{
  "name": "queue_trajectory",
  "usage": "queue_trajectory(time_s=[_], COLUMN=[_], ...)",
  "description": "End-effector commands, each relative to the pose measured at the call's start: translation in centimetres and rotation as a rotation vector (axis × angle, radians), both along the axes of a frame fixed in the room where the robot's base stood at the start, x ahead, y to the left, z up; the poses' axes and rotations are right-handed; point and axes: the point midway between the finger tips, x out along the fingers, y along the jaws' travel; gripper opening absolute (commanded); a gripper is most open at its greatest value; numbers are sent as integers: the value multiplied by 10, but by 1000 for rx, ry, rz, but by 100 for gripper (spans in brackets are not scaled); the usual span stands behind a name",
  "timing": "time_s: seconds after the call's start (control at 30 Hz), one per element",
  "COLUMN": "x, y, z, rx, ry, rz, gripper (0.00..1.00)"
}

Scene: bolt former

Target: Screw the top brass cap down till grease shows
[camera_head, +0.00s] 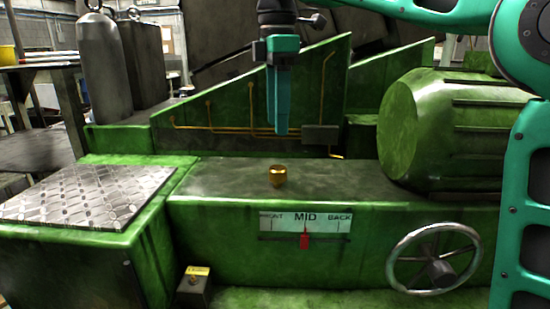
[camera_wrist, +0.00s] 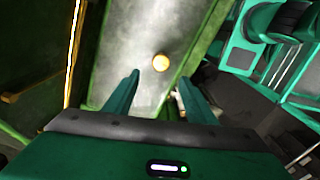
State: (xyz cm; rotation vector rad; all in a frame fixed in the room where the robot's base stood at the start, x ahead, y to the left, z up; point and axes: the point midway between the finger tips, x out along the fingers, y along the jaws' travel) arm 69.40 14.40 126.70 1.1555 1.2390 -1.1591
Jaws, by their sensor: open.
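A small round brass cap (camera_head: 278,177) stands on the dark top deck of the green machine, just above the scale plate. In the wrist view the cap (camera_wrist: 161,62) shows as a bright gold disc on the grey deck, ahead of the fingertips. My gripper (camera_head: 281,131) hangs pointing down, above the cap in the picture and apart from it. In the wrist view my gripper's two fingers (camera_wrist: 156,85) are spread with nothing between them. No grease can be made out at the cap. A second small brass piece (camera_head: 195,279) sits on a low box with a yellow label.
A scale plate (camera_head: 306,222) marked MID and BACK has a red pointer (camera_head: 304,240) below it. A handwheel (camera_head: 434,258) and a large green motor (camera_head: 455,130) are at right. Thin brass pipes (camera_head: 245,129) run along the green panel behind. The deck around the cap is clear.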

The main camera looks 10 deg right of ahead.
Motion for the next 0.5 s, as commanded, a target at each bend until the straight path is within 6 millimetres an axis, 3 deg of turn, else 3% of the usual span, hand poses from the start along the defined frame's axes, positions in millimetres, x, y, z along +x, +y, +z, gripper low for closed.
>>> queue_trajectory(time_s=[0.23,0.5], x=[-2,-1], y=[0,1], z=[-26,-42], rx=[0,0], ry=[2,1], rz=[1,3], gripper=[50,50])
